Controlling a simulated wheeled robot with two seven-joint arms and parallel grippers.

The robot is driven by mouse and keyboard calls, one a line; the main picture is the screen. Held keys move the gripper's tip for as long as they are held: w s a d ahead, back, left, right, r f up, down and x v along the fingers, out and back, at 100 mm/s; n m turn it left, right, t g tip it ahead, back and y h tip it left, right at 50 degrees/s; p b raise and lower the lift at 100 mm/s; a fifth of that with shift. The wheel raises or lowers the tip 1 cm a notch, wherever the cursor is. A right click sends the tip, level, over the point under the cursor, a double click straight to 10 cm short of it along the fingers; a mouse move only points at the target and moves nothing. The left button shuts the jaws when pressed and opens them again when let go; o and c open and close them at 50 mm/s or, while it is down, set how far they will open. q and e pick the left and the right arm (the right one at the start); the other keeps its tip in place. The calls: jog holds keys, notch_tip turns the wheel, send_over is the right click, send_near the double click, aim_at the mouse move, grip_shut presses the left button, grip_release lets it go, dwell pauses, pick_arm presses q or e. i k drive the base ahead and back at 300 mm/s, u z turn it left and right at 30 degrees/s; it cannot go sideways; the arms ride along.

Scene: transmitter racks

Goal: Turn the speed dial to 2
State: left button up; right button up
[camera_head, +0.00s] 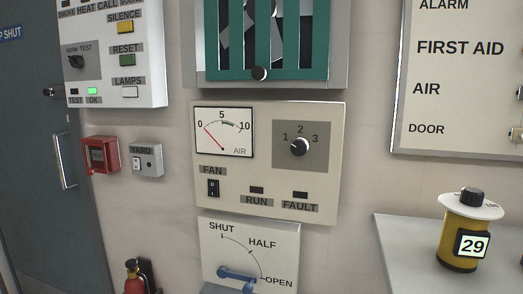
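The speed dial (299,147) is a small black knob on a grey square plate (318,161), on the right half of a cream fan panel (268,180). The numbers 1, 2 and 3 are printed in an arc above it, with 2 at the top. A light mark shows on the knob's left side, toward the 1 side; its exact direction is too small to tell. Nothing touches the dial. Neither my left nor my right gripper is in view.
Left of the dial are an AIR gauge (223,132), its needle near 0, and a black FAN switch (213,188). A teal-barred vent (302,65) with a black knob is above. A blue lever (237,274) is below. A yellow device (463,245) stands on the right shelf.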

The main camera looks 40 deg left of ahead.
aim_at(299, 146)
jog(key=k, duration=0.5)
jog(key=u, duration=1.95)
jog(key=i, duration=1.15)
jog(key=z, duration=1.95)
